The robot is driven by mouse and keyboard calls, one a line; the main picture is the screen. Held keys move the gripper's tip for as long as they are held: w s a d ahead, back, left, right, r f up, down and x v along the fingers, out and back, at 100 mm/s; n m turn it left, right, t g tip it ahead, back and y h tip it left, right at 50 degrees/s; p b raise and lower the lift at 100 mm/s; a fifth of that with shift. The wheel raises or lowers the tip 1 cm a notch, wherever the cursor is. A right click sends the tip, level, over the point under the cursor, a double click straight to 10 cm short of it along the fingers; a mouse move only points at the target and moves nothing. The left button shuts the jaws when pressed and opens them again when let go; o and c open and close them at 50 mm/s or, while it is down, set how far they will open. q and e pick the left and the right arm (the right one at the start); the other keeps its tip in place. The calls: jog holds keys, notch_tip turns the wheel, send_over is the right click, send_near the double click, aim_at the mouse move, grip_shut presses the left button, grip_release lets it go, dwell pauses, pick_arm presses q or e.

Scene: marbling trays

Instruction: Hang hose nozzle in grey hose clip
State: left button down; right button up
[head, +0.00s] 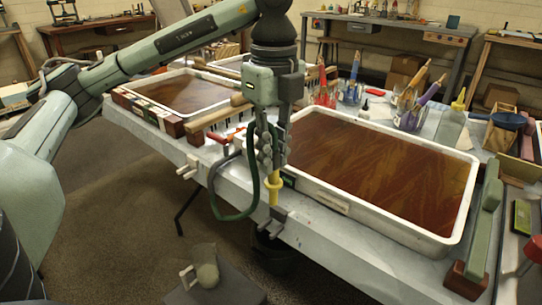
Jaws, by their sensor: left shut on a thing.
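My left gripper (270,160) points down at the front edge of the marbling table, shut on the yellow hose nozzle (273,188). The nozzle hangs roughly upright below the fingers. A dark green hose (231,217) loops from it down and to the left. The grey hose clip (273,219) is fixed at the table's front edge, just under the nozzle's lower end. I cannot tell whether the nozzle touches the clip or sits inside it. The fingers hide the nozzle's upper part. My right gripper is not in view.
A large white tray (378,222) of brown marbled liquid lies right of the gripper, and a smaller tray (168,112) lies left. Jars with brushes (409,120) stand behind. A jug (207,275) stands low in front of the table. Open floor lies at the lower left.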

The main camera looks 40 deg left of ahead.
pick_arm(q)
jog(key=shift+s+a+f+n, duration=0.1)
jog(key=shift+a+n, duration=0.1)
jog(key=shift+n, duration=0.7)
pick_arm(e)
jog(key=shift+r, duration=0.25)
